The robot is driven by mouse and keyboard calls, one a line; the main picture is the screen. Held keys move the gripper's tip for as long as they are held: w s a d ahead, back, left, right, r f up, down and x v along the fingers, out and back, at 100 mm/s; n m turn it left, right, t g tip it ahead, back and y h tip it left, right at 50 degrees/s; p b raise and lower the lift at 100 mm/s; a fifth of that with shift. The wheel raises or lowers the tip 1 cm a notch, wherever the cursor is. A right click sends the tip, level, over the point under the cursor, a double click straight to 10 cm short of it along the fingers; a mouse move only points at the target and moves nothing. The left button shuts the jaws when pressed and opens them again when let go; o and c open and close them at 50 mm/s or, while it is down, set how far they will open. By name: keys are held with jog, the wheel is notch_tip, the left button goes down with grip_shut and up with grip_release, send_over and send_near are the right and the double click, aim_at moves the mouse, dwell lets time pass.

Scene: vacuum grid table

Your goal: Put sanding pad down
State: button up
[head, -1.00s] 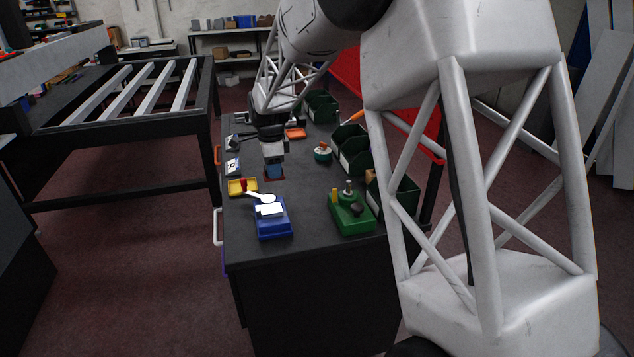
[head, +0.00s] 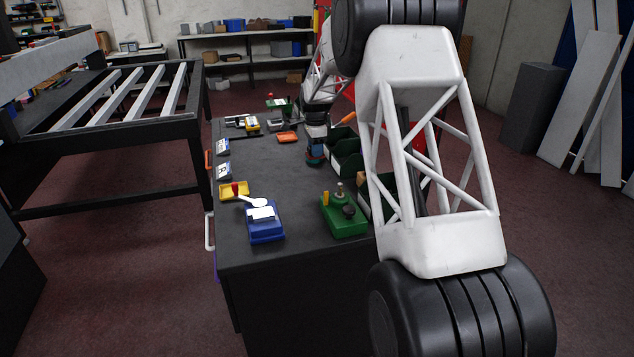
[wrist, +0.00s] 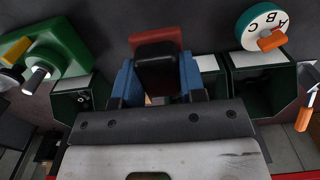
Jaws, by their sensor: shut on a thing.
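The sanding pad (wrist: 152,40) has a flat red base and a black handle (wrist: 170,65). My gripper (wrist: 160,74) is shut on it, with a blue finger on each side of the handle. In the head view my gripper (head: 316,146) is at the right side of the dark table, close to the green bins. The pad is small there and hard to separate from a round teal thing close by. I cannot tell whether the pad touches the table.
Green bins (wrist: 262,82) stand close to my gripper. The white-topped teal disc (wrist: 262,22) lettered A, B, C sits apart from the pad. A green fixture (head: 343,218) and a blue tray (head: 266,232) stand nearer the front. The table's middle (head: 275,175) is clear.

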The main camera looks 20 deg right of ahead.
jog(key=shift+w+d+f, duration=0.1)
jog(key=shift+w+d, duration=0.1)
jog(key=shift+d, duration=0.25)
send_over(317, 180)
jog(key=shift+s+f, duration=0.15)
jog(key=shift+f, duration=2.35)
jog(key=shift+f, duration=0.1)
jog(key=shift+f, duration=2.4)
jog(key=shift+f, duration=0.1)
jog(key=o, duration=0.9)
